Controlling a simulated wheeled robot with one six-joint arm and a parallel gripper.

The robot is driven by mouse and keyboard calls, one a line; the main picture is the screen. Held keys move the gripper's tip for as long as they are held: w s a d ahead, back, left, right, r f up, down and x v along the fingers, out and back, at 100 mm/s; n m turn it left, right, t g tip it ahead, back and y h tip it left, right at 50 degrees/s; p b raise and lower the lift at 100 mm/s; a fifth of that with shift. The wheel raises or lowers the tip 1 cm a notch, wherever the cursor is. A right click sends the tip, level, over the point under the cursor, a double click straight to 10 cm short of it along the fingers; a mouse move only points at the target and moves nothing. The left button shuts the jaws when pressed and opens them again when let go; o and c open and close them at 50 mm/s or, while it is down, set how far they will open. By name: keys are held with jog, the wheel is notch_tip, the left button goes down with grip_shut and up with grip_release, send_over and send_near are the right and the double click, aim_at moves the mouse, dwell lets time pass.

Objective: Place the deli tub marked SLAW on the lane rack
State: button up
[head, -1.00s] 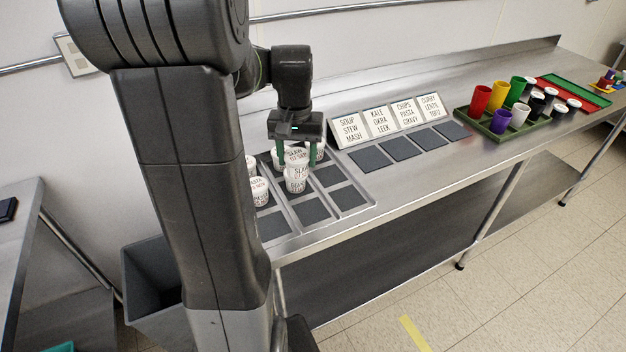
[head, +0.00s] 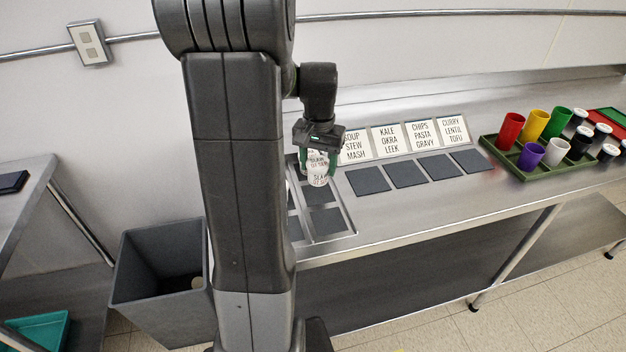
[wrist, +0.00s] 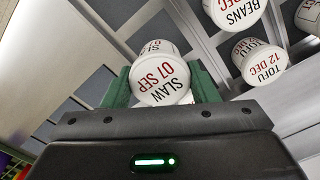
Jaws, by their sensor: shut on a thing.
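The deli tub marked SLAW (head: 317,181), white with a lid reading SLAW 07 SEP, is held between the green fingers of my gripper (head: 319,167). In the wrist view the lid of this tub (wrist: 161,84) faces the camera between the fingers. The gripper is shut on it, over the lane rack (head: 325,222) at the left end of the counter. I cannot tell how high the tub is. My arm hides the rack's left part in the head view. The wrist view shows tubs marked BEANS (wrist: 233,12) and TOFU (wrist: 258,62) to the right of the held tub.
Four label cards, one a SOUP, STEW, MASH card (head: 355,147), stand behind dark square pads (head: 407,174) on the counter. A green tray (head: 516,170) with coloured cups is further right. A grey bin (head: 160,285) stands below left. The front rack pads look bare.

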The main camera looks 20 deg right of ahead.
aim_at(318, 178)
jog(key=shift+f, duration=2.25)
jog(key=shift+f, duration=0.2)
jog(key=o, duration=1)
jog(key=shift+r, duration=0.1)
notch_tip(318, 178, up, 12)
jog(key=shift+r, duration=0.1)
